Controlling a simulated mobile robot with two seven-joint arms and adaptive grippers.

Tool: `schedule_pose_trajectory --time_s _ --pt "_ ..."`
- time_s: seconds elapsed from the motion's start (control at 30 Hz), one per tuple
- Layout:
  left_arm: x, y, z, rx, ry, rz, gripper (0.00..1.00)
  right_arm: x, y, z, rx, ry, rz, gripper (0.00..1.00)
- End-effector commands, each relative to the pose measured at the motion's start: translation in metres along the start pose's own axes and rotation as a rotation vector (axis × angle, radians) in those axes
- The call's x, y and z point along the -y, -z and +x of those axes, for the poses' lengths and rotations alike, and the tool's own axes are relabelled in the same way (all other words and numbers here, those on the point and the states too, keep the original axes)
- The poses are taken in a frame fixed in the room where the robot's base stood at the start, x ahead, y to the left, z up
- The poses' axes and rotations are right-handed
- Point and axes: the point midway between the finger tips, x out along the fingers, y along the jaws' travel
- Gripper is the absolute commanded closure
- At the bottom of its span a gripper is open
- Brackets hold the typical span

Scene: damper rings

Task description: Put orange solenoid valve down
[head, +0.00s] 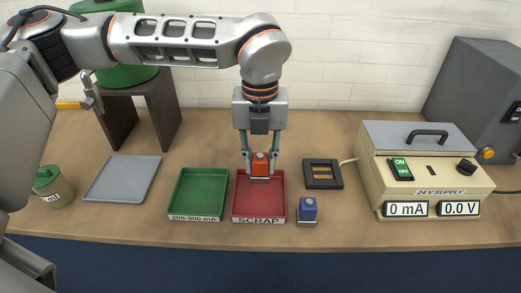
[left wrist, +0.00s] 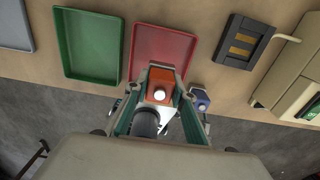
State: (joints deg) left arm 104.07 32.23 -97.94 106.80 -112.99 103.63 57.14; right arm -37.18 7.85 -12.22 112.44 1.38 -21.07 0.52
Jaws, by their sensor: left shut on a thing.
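The orange solenoid valve (head: 261,164) is between the fingers of my left gripper (head: 260,158), which is shut on it. In the head view it is over the red SCRAP tray (head: 280,208), toward its back part. The left wrist view also shows the orange valve (left wrist: 160,85) between the fingers, with the red tray (left wrist: 165,42) beyond it. I cannot tell whether the valve touches the tray floor. The rest of the red tray looks empty. My right gripper is in neither view.
A green tray (head: 198,190) labelled 200-300 mA stands left of the red one, empty. A blue valve (head: 308,210) stands just right of the red tray. A dark test pad (head: 323,174) and the 24 V supply (head: 424,170), reading 0 mA, are farther right. A grey tray (head: 123,180) lies left.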

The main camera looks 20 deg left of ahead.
Motion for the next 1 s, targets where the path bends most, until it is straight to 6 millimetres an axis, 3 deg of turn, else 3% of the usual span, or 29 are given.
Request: schedule_pose_trajectory --time_s 0.57,1.0 --pt "0.0 0.002 0.003 -0.001 0.002 0.0 1.0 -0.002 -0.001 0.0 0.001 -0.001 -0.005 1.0" --pt "0.0 0.002 0.04 -0.003 0.001 0.001 1.0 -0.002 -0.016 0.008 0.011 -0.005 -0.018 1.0"
